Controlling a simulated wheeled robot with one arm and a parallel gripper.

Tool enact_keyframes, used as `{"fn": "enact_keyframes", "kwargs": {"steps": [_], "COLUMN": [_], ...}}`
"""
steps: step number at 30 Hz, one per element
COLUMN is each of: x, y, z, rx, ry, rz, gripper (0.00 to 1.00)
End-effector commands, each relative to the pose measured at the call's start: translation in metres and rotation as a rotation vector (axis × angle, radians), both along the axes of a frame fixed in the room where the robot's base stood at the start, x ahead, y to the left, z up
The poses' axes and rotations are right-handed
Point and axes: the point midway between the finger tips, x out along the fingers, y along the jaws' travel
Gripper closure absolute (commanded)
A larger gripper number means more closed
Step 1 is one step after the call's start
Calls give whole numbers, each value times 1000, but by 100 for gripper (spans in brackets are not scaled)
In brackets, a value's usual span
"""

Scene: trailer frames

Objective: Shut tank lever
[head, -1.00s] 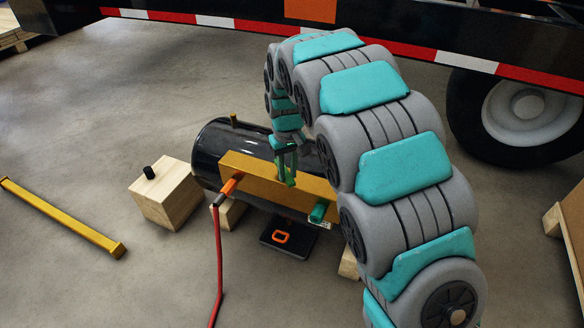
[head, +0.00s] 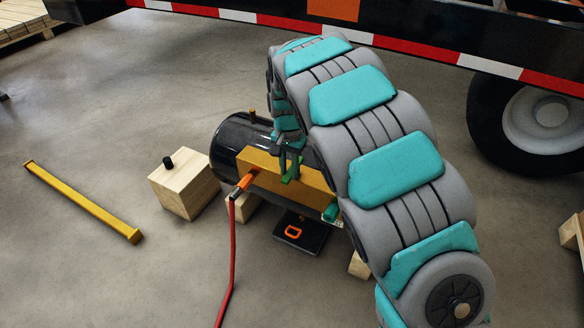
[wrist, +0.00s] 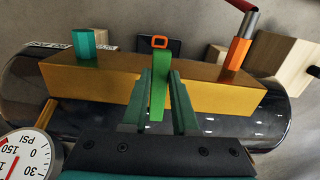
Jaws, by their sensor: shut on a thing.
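A black tank (head: 232,138) lies on its side with a brass block (head: 262,170) along its front. A green lever (head: 287,172) stands at the middle of the block. My gripper (head: 291,160) reaches down from above, its fingers on both sides of the lever. In the wrist view the lever (wrist: 158,88) sits between the two green fingers of my gripper (wrist: 161,100), which is shut on it. The lever crosses the brass block (wrist: 100,84), roughly in line with the fingers. The lever's pivot is hidden.
An orange fitting (head: 244,183) with a red hose (head: 233,250) is at the block's left end, a teal fitting (wrist: 84,43) at its other end. A gauge (wrist: 22,160) is close by in the wrist view. A wooden block (head: 187,187) and yellow bar (head: 80,200) lie left.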

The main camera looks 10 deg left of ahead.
Motion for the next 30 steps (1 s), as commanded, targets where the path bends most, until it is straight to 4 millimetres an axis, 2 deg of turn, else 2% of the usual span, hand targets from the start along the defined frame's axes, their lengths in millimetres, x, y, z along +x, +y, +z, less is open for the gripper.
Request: {"fn": "enact_keyframes", "kwargs": {"steps": [20, 21, 28, 30], "x": [2, 2, 1, 1], "y": [3, 3, 3, 3], "z": [0, 0, 0, 0], "rx": [2, 2, 2, 1], "ry": [-2, -2, -1, 0], "rz": [-57, -57, -56, -55], "gripper": [100, 68, 43, 43]}}
